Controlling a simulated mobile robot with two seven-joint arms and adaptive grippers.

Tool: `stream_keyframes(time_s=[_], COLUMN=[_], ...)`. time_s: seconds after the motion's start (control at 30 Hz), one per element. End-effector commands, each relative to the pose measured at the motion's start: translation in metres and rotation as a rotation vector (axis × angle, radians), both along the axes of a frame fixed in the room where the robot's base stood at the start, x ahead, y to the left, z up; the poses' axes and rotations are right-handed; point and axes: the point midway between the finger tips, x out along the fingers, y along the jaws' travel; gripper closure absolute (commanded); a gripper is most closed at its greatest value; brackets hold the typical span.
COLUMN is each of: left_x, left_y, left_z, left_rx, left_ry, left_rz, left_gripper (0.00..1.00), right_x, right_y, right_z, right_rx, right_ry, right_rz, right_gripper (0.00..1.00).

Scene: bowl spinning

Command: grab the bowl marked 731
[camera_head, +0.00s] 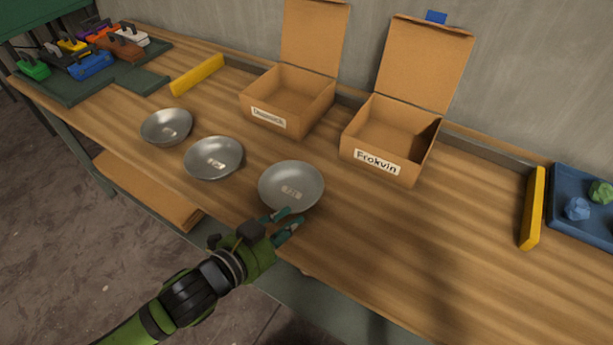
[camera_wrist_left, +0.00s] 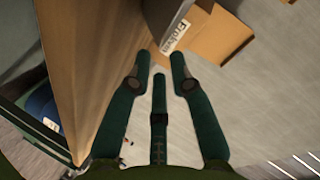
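Three grey metal bowls with small white labels sit on the wooden table: a left bowl (camera_head: 166,127), a middle bowl (camera_head: 214,158) and a right bowl (camera_head: 291,188). The label digits are too small to read surely, so I cannot tell which is 731. My left gripper (camera_head: 289,220) is at the table's front edge, just in front of the right bowl, fingers pointing toward its near rim. In the left wrist view the gripper (camera_wrist_left: 160,70) has its fingers spread with nothing between them. My right gripper is not in view.
Two open cardboard boxes stand behind the bowls, a left box (camera_head: 287,100) and a right box (camera_head: 385,150) labelled "Frokvin". Yellow bars (camera_head: 198,74) (camera_head: 532,208) lie on the table. A blue tray (camera_head: 567,182) is at the right. The table between right box and front edge is clear.

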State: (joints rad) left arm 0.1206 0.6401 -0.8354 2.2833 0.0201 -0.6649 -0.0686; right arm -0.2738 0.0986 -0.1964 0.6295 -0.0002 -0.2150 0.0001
Motion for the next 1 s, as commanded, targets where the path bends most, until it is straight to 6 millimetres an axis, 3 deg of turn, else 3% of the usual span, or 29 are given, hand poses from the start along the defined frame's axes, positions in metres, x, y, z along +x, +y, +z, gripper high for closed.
stream_keyframes(time_s=[0.17,0.37,0.6,0.83,0.87,0.9,1.0], left_x=[0.011,0.028,0.047,0.048,0.048,0.048,0.048], left_y=[-0.010,-0.025,-0.042,-0.044,-0.044,-0.044,-0.043], left_z=[-0.004,-0.015,-0.026,-0.027,-0.027,-0.027,-0.027], left_rx=[-0.001,-0.002,0.001,0.000,0.000,0.000,0.000], left_ry=[-0.001,-0.001,-0.001,-0.001,-0.001,-0.001,-0.001], left_rz=[0.000,0.001,0.000,-0.001,-0.001,-0.001,-0.001], left_gripper=[0.78,0.78,0.78,0.78,0.82,0.98,1.00], right_x=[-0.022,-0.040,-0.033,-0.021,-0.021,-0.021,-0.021], right_y=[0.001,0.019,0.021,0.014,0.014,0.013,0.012], right_z=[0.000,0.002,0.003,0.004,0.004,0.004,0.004], right_rx=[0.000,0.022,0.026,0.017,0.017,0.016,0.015], right_ry=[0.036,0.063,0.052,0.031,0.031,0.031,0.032], right_rz=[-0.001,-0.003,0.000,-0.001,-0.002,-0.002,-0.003], right_gripper=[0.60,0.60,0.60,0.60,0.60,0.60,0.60])
